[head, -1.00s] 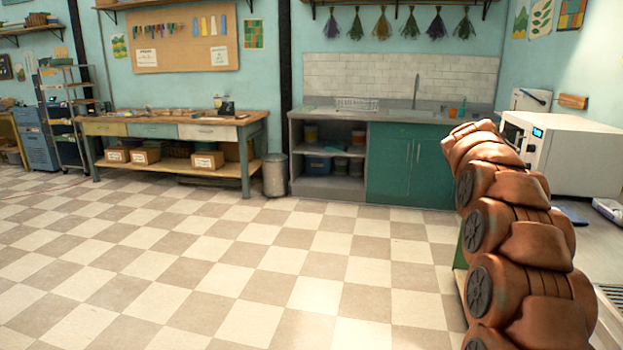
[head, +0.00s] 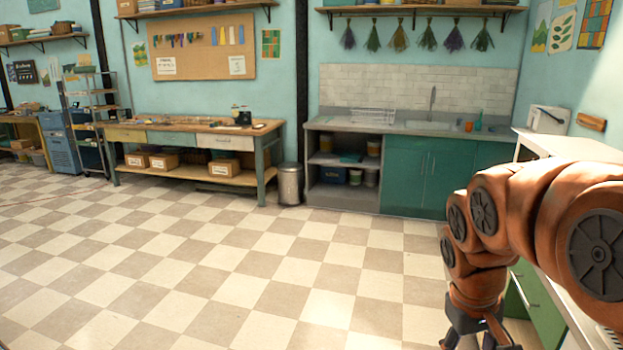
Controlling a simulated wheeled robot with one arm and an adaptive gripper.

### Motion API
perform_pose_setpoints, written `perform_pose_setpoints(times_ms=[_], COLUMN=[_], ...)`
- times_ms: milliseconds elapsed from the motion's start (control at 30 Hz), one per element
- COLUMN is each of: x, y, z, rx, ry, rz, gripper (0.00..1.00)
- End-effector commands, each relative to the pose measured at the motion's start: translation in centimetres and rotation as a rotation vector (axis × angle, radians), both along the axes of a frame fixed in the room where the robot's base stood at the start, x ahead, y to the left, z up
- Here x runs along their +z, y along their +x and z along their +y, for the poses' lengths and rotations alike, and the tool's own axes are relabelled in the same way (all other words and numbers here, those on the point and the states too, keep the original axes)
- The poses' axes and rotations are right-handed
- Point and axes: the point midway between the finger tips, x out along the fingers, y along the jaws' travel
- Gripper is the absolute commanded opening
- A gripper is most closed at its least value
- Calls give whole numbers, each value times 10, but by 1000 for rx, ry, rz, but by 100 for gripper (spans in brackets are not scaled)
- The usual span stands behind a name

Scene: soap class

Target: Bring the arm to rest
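My arm (head: 520,210) shows at the right of the head view as a chain of orange-brown links with dark round caps. It bends over at the top, and its far end hangs down to the lower edge of the picture. The dark upper parts of my gripper (head: 478,337) show at the bottom edge, in front of the green counter side. Its fingertips are cut off by the frame, so I cannot tell whether it is open or shut, or whether it holds anything.
A counter with green drawers (head: 537,305) stands close by at the right, partly behind my arm. A sink unit (head: 408,170), a metal bin (head: 290,184) and a wooden workbench (head: 190,140) line the back wall. The checkered floor (head: 200,270) at the left and middle is clear.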

Motion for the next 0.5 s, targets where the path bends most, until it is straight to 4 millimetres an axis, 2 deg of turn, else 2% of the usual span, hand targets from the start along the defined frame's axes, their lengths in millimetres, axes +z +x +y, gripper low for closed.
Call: perform_pose_setpoints(times_ms=[33, 300, 400, 500], x=[6, -1, -5, -9], y=[-20, -119, -150, -172], z=[9, 50, 61, 70], rx=[-5, -60, -85, -104], ry=[18, 111, 139, 160], rz=[14, 104, 135, 155], gripper=[61, 61, 61, 61])
